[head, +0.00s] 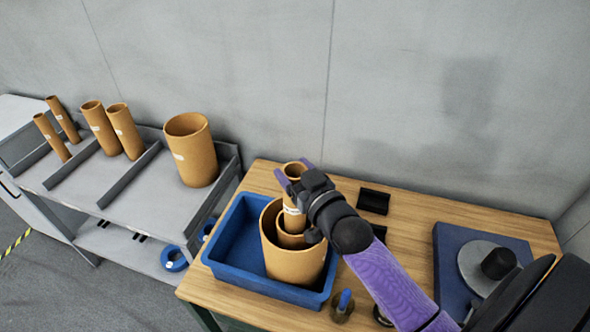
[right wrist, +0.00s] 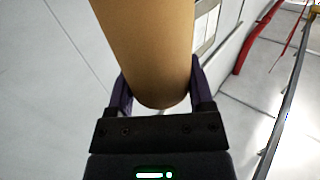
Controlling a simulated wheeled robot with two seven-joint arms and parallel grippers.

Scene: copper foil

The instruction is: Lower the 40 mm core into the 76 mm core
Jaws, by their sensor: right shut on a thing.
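My right gripper (head: 294,173) is shut on the slim tan 40 mm core (head: 294,218), near its top. The core is upright over the blue tray, with a white label on its side. It also fills the right wrist view (right wrist: 145,45), between the two dark purple fingers (right wrist: 160,88). The wider 76 mm core (head: 291,241) stands inside a still larger tan core (head: 293,264). The slim core's lower end is at or inside the 76 mm core's mouth; its depth cannot be told. My left gripper is not in view.
The blue tray (head: 228,262) sits on the wooden table (head: 420,228). Black blocks (head: 374,201) and a blue board with a grey disc (head: 478,262) lie to the right. A grey rack (head: 150,195) at left holds several tan cores, including a wide one (head: 191,150).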

